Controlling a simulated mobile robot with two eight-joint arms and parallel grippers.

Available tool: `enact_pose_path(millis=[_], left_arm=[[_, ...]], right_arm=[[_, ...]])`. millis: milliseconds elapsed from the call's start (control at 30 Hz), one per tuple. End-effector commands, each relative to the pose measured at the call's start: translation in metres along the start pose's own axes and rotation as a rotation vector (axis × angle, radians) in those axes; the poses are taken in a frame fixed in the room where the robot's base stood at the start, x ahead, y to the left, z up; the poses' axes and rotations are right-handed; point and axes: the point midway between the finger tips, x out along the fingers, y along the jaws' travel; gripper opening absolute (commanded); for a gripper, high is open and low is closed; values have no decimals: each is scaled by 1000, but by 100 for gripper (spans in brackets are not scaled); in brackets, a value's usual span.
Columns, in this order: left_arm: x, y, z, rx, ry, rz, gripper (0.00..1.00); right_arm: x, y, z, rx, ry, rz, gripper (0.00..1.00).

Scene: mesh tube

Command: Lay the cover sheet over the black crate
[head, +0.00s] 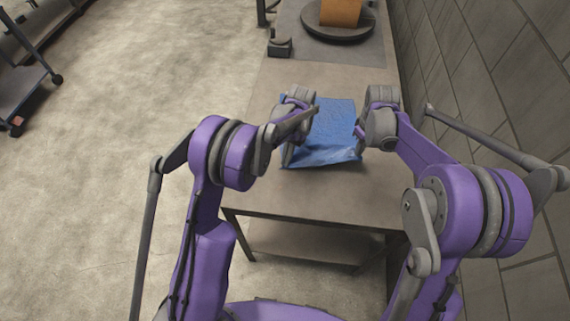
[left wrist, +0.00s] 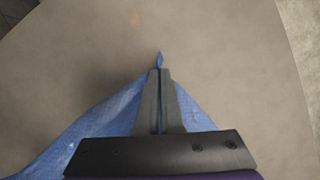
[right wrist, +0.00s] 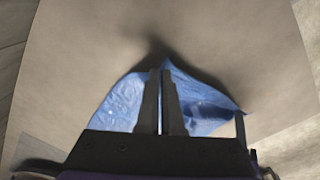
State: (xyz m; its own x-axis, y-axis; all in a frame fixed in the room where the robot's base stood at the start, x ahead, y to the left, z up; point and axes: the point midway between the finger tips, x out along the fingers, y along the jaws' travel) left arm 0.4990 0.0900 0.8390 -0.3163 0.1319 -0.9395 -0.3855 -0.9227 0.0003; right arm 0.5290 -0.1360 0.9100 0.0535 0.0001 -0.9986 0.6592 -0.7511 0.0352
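The cover sheet (head: 331,135) is blue and crinkled, and it is spread between my two grippers above the table top. My left gripper (left wrist: 160,78) is shut on one corner of it, and a small blue tip pokes out between the fingers. My right gripper (right wrist: 163,78) is shut on the sheet at the other side, with blue material showing on both sides of the fingers. The front edge of the sheet casts a shadow on the table. I see no black crate in any view; I cannot tell whether it is under the sheet.
The long table (head: 290,196) runs away from me, bare in front of the sheet. Farther back are a dark round stand (head: 338,28) with an orange block (head: 340,12) and a small dark object (head: 279,46). A tiled wall (head: 480,70) stands close on the right.

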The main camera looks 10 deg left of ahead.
Motion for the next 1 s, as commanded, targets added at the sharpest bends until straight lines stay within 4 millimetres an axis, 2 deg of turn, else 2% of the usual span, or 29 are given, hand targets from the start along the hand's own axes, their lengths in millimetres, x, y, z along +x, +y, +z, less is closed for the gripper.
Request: enact_pose_path(millis=[100, 300, 667, 767, 1000], left_arm=[[-18, 0, 7, 0, 0, 0, 0], [-38, 0, 14, 0, -1, 0, 0], [-41, 0, 15, 1, 1, -1, 0], [-49, -1, 17, 10, 11, -6, 0], [-91, -4, 34, 80, 75, -42, 0]], right_arm=[[0, 0, 0, 0, 0, 0, 0], [0, 0, 0, 0, 0, 0, 0], [-2, 0, 0, -1, 1, 1, 0], [-9, 0, -1, -5, 4, 5, 0], [-51, -1, -2, -43, 22, 27, 0]])
